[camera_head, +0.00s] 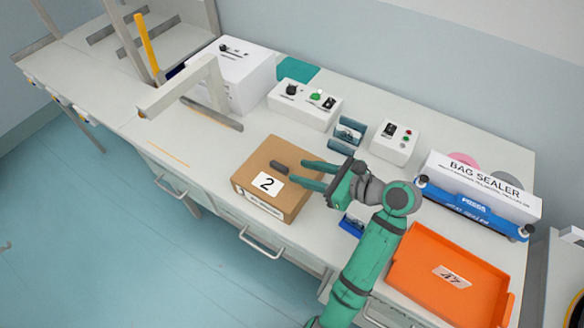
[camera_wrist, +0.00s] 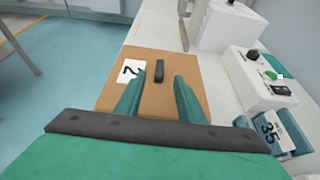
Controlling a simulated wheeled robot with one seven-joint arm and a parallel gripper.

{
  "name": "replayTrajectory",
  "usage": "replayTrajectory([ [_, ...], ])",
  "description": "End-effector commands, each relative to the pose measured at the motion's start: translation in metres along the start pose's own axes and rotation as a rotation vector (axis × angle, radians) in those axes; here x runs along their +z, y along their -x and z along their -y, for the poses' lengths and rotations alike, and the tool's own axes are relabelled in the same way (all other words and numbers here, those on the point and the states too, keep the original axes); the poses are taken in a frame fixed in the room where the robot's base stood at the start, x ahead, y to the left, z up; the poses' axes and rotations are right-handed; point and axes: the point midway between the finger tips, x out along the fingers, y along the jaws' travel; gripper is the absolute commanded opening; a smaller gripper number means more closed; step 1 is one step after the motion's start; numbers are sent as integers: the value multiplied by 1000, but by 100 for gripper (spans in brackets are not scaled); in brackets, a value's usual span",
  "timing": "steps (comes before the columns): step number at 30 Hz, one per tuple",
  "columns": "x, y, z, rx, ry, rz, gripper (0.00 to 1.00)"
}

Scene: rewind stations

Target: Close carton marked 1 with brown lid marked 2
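The brown lid (camera_head: 290,192) with a white label "2" and a dark handle (camera_head: 280,167) lies flat on a low box-shaped carton on the bench. The carton's front side (camera_head: 262,207) carries a white label too small to read; I see no "1" on it. The lid fills the middle of the wrist view (camera_wrist: 190,98), its handle (camera_wrist: 160,72) upright on it. My gripper (camera_head: 302,175) is open and empty, over the lid's right part. Its two green fingers point at the handle, which stands just beyond the fingertips (camera_wrist: 158,78). Whether the fingers touch the lid is unclear.
An orange tray (camera_head: 410,283) lies at the right, in front of the bag sealer (camera_head: 480,185). White control boxes (camera_head: 305,103) (camera_head: 394,142) and a small dark blue holder (camera_head: 348,132) stand behind the lid. A grey-white frame (camera_head: 185,85) stands to the left. Bench left of the lid is clear.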

Motion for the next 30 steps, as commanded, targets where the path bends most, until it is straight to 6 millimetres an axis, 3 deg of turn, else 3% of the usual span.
replayTrajectory([
  [3,0,18,0,-2,1,1,35],
  [9,0,33,0,0,1,0,35],
  [30,0,35,0,0,0,0,35],
])
